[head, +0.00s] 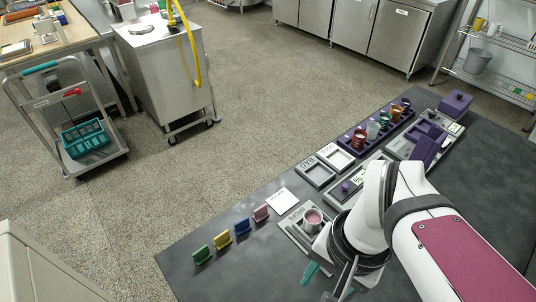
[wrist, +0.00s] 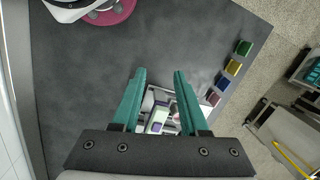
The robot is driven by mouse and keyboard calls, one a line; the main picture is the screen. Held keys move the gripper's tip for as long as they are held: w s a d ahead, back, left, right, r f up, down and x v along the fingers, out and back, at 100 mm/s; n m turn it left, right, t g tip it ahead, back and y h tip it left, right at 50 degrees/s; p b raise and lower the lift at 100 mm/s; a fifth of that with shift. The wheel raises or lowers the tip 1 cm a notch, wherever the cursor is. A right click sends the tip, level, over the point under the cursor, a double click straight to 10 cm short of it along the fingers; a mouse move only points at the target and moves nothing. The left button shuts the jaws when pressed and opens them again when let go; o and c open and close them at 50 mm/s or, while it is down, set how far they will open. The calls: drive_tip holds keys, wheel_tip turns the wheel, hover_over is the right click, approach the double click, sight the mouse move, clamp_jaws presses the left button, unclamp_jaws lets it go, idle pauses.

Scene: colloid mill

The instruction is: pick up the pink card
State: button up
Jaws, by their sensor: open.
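The pink card (head: 261,213) stands on the dark table at the right end of a row of small coloured cards. In the wrist view the pink card (wrist: 213,98) is right of my gripper's fingers, at the near end of the row. My gripper (wrist: 160,73) has two teal fingers spread apart with nothing between the tips. In the head view my gripper (head: 328,283) is low in the picture, right of and nearer than the card, and partly hidden by my arm. It is clear of the card.
Blue (head: 242,227), yellow (head: 222,239) and green (head: 201,254) cards continue the row leftward. A white square (head: 282,201) lies right of the pink card. A tray with a pink-filled cup (head: 313,219) stands near my arm.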

drive_tip(key=w+a+m, duration=0.2)
drive_tip(key=w+a, duration=0.2)
drive_tip(key=w, duration=1.1)
drive_tip(key=m+h, duration=0.1)
drive_tip(key=h, duration=0.1)
hover_over(261, 207)
drive_tip(key=s, duration=0.2)
wheel_tip(261, 207, down, 6)
drive_tip(key=f, duration=0.5)
drive_tip(key=w+f, duration=0.1)
drive_tip(key=f, duration=0.5)
drive_tip(key=w+f, duration=0.1)
drive_tip(key=f, duration=0.5)
clamp_jaws()
